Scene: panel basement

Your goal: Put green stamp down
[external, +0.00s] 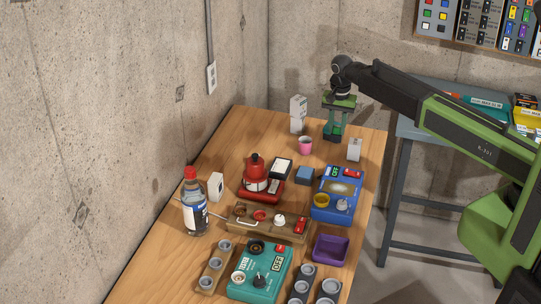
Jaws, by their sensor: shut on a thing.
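My gripper (337,121) points down over the back right of the wooden table (233,126), at the end of my arm reaching in from the right. It is shut on the green stamp (333,132), a small dark green piece between and below the fingers. The fingers hide part of the stamp. I cannot tell whether its underside touches the table or hangs just above it.
A pink cup (305,146), a tall white carton (298,114) and a small white box (354,149) stand close around my gripper. A blue device (338,192), a red device (262,186) and a bottle (195,203) stand nearer. Bare wood shows at the back left.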

